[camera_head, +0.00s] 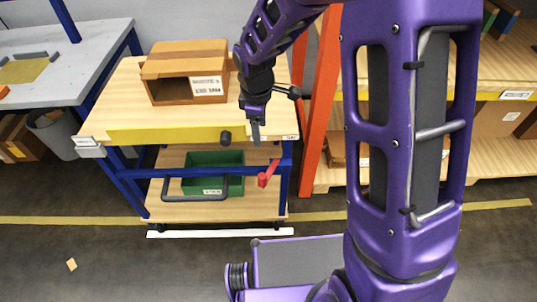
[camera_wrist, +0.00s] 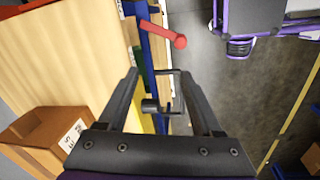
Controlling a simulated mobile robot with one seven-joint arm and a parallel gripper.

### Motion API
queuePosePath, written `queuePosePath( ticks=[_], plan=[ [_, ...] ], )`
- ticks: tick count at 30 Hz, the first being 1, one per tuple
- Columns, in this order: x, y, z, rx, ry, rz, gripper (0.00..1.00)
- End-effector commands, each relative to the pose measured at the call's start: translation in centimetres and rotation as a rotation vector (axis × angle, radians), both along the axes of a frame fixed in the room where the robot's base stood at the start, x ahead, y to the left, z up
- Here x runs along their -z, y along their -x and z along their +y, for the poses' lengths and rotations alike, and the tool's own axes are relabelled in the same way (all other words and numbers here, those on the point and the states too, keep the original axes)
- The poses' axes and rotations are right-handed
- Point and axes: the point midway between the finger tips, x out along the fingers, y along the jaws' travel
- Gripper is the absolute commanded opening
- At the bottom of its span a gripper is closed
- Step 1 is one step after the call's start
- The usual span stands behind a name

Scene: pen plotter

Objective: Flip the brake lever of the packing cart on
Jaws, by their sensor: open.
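The packing cart (camera_head: 118,105) has a wooden top on a blue frame and stands left of centre in the head view. Its red brake lever (camera_head: 268,175) sits at the cart's front right corner, below the top, slanting down to the left to a knobbed end. The lever also shows at the top of the wrist view (camera_wrist: 163,33), beyond the fingertips. My gripper (camera_head: 256,138) is open and empty, above the lever near the cart's right front edge. In the wrist view its two fingers (camera_wrist: 157,72) are apart, with the lever not between them. Nothing touches the lever visibly.
An open cardboard box (camera_head: 187,72) stands on the cart top. A black knob (camera_head: 225,138) and a dark bar handle (camera_head: 165,190) stick out at the front. A green bin (camera_head: 228,159) sits on the lower shelf.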

Motion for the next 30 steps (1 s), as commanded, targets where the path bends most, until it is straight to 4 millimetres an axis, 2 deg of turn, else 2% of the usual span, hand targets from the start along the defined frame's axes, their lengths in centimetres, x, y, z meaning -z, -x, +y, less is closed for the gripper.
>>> queuePosePath(
  ticks=[1,4,11,30],
  plan=[
    [0.9,1.0,0.0,0.023,-0.011,0.048,0.67],
    [1.6,2.3,0.3,0.046,-0.024,0.11,0.67],
    [3.3,3.0,0.6,0.056,-0.03,0.142,0.67],
    [16.5,3.0,0.6,0.053,-0.03,0.139,0.67]
  ],
)
